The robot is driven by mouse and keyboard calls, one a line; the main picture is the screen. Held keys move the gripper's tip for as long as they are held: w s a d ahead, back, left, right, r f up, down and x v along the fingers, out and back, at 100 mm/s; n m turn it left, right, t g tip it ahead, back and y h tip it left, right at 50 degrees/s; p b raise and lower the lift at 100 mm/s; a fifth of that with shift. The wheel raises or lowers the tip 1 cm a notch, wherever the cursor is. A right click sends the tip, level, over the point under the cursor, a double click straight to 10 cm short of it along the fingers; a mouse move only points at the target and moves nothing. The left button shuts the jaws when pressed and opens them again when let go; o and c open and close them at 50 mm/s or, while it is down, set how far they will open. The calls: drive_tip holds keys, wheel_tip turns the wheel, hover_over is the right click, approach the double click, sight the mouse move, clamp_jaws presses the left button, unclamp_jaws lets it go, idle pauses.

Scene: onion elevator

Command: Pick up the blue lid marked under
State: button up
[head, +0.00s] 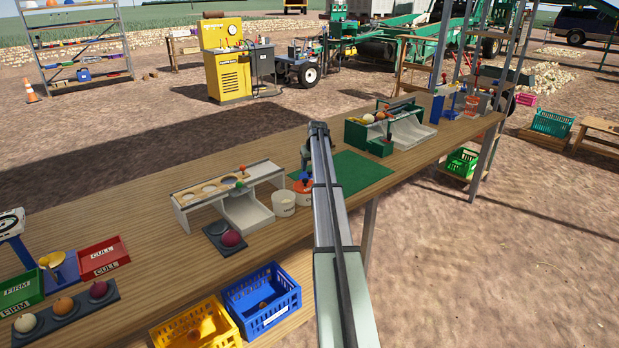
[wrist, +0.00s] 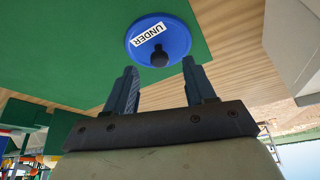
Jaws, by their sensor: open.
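The blue lid (wrist: 176,44) lies flat on the green mat, close to the mat's edge, in the wrist view. It is round, with a white label reading UNDER and a dark knob (wrist: 159,58) on top. My gripper (wrist: 159,66) is open and empty, its two fingers apart on either side of the knob's line. The fingers appear short of the lid and do not visibly touch it. In the head view my arm covers much of this spot, and I cannot make out the lid clearly there.
The green mat (head: 365,174) lies on the long wooden table (head: 150,215). A green-and-white stand (head: 408,130) is at the right.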

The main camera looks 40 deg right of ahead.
sight(310, 171)
drive_tip(key=shift+x, duration=1.9)
drive_tip(key=shift+w+d, duration=0.1)
drive_tip(key=shift+c, duration=0.5)
clamp_jaws()
